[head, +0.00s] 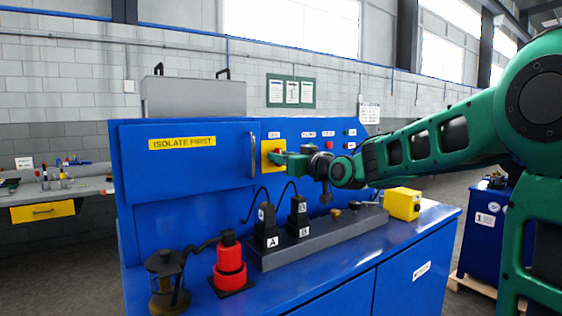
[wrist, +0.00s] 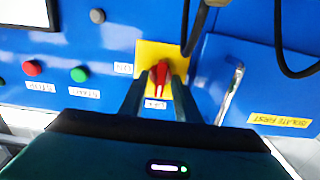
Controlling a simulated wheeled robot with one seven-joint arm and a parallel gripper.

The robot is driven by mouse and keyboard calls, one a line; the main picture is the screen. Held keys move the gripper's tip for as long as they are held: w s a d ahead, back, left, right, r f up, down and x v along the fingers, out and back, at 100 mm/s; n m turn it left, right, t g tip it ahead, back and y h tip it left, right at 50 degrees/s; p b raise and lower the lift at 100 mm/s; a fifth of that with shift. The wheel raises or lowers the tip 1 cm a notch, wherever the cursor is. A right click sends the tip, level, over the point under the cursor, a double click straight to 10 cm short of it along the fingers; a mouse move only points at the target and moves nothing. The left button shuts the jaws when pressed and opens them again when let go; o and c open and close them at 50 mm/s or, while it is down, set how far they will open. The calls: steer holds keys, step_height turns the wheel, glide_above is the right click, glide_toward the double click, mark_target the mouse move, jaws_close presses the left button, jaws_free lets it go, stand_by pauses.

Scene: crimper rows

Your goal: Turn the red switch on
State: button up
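The red switch (wrist: 160,76) is a small red handle on a yellow plate (wrist: 147,52) on the blue panel, seen in the wrist view. My gripper (wrist: 160,82) is in front of it, with one finger on either side of the red handle. Yellow shows between the handle and the fingers, so the gripper looks open around it, not closed on it. In the head view my gripper (head: 279,158) reaches the yellow plate (head: 266,147) from the right and hides most of the switch.
A blue door marked ISOLATE FIRST (head: 182,143), with a vertical handle (head: 253,155), is just left of the plate. Red (wrist: 33,68) and green (wrist: 79,74) buttons are nearby. Below stand black tools (head: 265,225), a red cylinder (head: 229,265), a lantern (head: 166,280) and a yellow box (head: 402,204).

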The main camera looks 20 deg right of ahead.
steer(key=shift+c, duration=0.3)
jaws_close()
steer(key=m, duration=1.2)
steer(key=d+m, duration=0.1)
steer(key=m, duration=0.5)
steer(key=shift+w+f, duration=0.1)
steer(key=shift+f, duration=0.3)
steer(key=shift+f, duration=0.1)
